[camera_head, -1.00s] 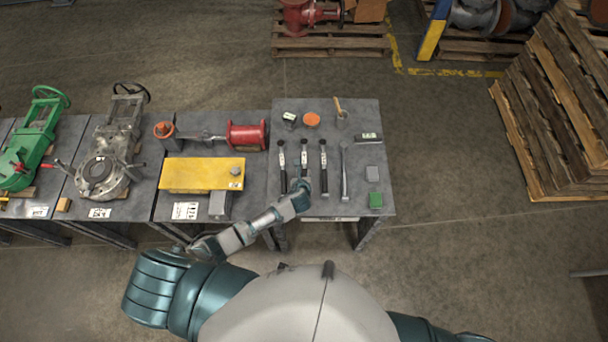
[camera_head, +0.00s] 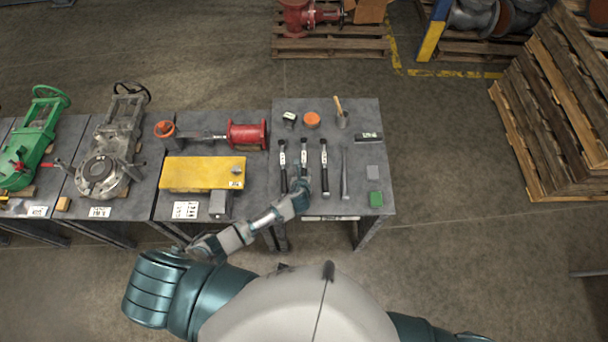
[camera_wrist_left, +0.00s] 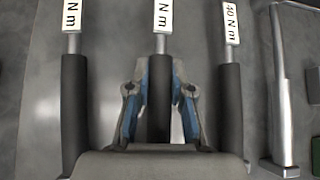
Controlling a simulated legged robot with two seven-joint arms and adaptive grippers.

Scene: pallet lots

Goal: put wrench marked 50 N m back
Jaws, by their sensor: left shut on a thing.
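Three black-handled torque wrenches with white labels lie side by side on the grey table: the left wrench (camera_head: 283,170), the middle wrench (camera_head: 304,155) and the right wrench (camera_head: 324,166). In the left wrist view, the labels of the left wrench (camera_wrist_left: 74,110) and middle wrench (camera_wrist_left: 158,100) show "N m" with the numbers cut off. My right gripper is not in view.
A plain grey metal tool (camera_head: 345,175) lies right of the wrenches, with a grey block (camera_head: 373,172) and green block (camera_head: 375,199) beyond. A yellow box (camera_head: 200,173) stands left.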

